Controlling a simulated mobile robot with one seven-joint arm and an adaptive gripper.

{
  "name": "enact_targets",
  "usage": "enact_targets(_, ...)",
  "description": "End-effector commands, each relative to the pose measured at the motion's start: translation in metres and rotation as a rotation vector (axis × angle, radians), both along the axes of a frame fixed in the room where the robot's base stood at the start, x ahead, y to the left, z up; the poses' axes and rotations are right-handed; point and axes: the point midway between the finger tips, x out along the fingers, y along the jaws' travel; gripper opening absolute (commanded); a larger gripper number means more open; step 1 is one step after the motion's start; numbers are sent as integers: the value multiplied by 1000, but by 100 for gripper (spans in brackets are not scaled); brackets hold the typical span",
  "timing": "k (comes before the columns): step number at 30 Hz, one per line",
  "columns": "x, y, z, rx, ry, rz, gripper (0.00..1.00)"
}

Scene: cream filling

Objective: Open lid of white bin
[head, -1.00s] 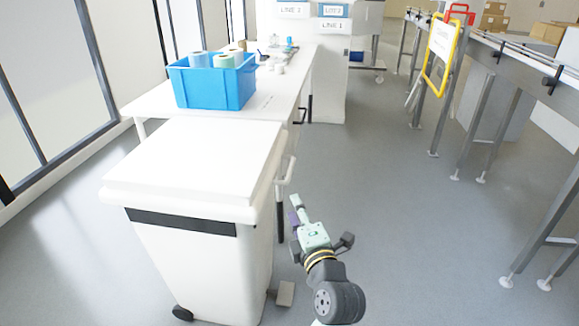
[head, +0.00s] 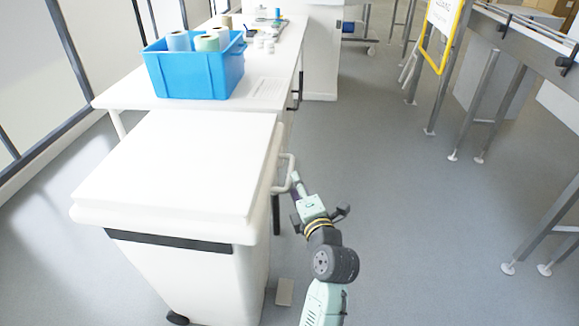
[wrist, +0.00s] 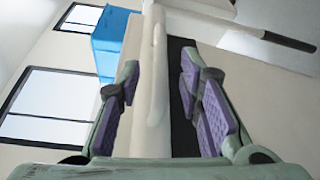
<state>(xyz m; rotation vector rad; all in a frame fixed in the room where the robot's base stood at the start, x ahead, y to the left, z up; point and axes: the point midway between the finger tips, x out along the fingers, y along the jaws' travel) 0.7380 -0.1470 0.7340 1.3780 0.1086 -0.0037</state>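The white bin (head: 190,270) stands at the left in the head view, with its flat white lid (head: 180,165) shut on top. A white bar handle (head: 288,172) sticks out from the lid's right side. My gripper (head: 296,183) is right at this handle, reaching in from the lower right. In the wrist view my gripper (wrist: 160,85) has its purple-padded fingers spread. A pale bar (wrist: 155,80), apparently the handle, runs lengthwise between them. A gap shows on the right; contact on the left cannot be told.
A white table (head: 130,92) stands behind the bin, with a blue crate (head: 195,78) of rolls on it. A pedal-like block (head: 284,292) sits on the floor at the bin's lower right. Conveyor legs (head: 475,105) stand at the right. The floor between is clear.

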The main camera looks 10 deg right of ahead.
Motion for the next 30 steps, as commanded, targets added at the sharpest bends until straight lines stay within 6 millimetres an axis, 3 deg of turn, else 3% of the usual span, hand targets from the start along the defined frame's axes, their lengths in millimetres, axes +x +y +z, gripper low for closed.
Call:
enact_targets(6, 42, 4, 0, -1, 1, 3, 33)
enact_targets(12, 66, 5, -4, -1, 1, 1, 33)
enact_targets(23, 72, 5, -6, -1, 0, 0, 33)
enact_targets(30, 71, 5, -6, -1, 0, 0, 18)
